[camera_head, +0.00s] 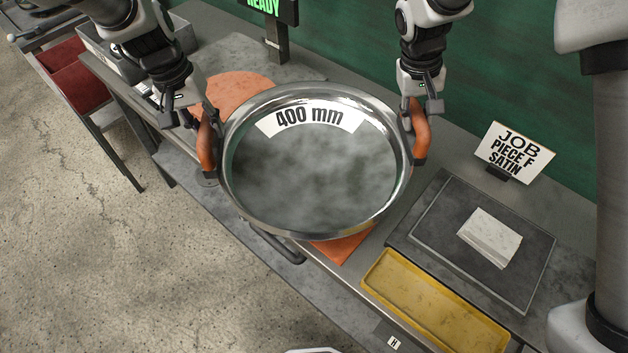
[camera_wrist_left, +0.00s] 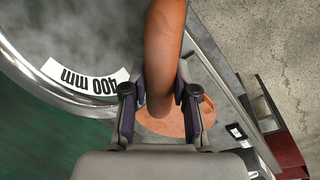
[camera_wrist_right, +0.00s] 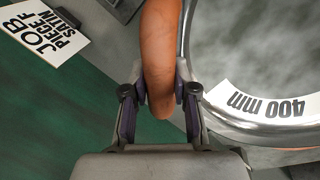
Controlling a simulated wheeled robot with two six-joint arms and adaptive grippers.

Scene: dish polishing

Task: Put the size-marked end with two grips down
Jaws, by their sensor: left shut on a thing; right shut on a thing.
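A large round metal dish (camera_head: 315,180) with a shiny rim is held over the bench, its "400 mm" label (camera_head: 309,116) on the far side of its inner wall. It has a copper-brown grip on each side. My left gripper (camera_head: 203,122) is shut on the left grip (camera_head: 206,147), which also shows between its fingers in the left wrist view (camera_wrist_left: 163,50). My right gripper (camera_head: 421,105) is shut on the right grip (camera_head: 420,134), also seen in the right wrist view (camera_wrist_right: 160,50). The dish hides part of the orange pads below. Whether it touches the bench cannot be told.
An orange round pad (camera_head: 236,92) lies behind the dish at left, and an orange patch (camera_head: 343,247) shows in front. At right are a dark mat (camera_head: 430,215) with a white cloth (camera_head: 489,238), a yellow tray (camera_head: 435,305) and a "JOB PIECE F SATIN" sign (camera_head: 513,151).

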